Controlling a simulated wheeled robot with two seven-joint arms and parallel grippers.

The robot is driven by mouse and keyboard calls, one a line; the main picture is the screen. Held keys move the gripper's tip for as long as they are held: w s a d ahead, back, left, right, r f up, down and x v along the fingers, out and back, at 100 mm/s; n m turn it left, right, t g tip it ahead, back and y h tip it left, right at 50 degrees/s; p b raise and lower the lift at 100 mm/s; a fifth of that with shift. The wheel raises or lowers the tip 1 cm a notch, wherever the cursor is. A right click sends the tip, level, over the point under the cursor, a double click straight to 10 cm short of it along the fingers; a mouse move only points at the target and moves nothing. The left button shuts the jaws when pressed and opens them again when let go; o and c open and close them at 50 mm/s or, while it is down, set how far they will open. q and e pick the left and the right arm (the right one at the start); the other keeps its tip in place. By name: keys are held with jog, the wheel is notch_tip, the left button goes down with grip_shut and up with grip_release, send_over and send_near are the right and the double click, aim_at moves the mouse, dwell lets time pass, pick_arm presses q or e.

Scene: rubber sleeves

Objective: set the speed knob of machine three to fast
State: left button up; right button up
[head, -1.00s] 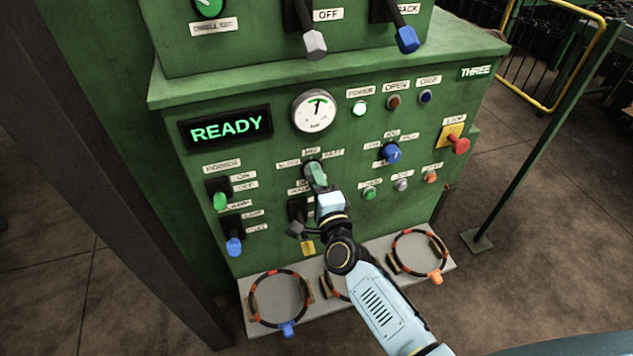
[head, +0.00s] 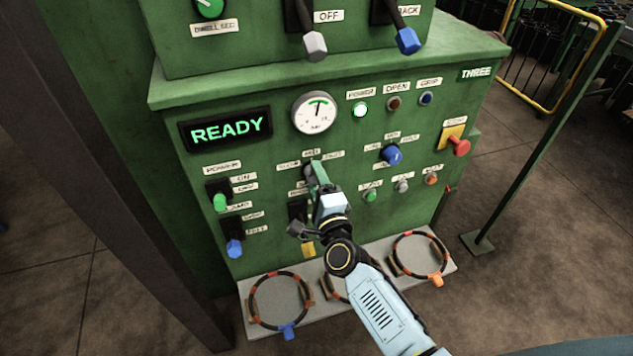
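Machine three (head: 360,225) is a green cabinet with a "THREE" plate (head: 476,73) at its upper right. The speed knob (head: 309,170) sits mid-panel under labels that look like SLOW, MID and FAST. My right gripper (head: 316,178) reaches up to it from below, its narrow fingers closed about the knob. Fingers and wrist hide most of the knob, so its exact pointing is unclear. The FAST label (head: 332,155) is at the knob's upper right. My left gripper is out of view.
A blue knob (head: 391,154) is to the right, with small buttons below. A red stop button (head: 458,147) sits at the panel's right edge. A grey shelf (head: 333,310) with rings juts out below. The READY display (head: 226,129) is lit green.

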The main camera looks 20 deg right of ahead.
jog(key=shift+s, duration=0.1)
jog(key=s+f, duration=0.1)
jog(key=s, duration=1.2)
jog(key=shift+d, duration=0.1)
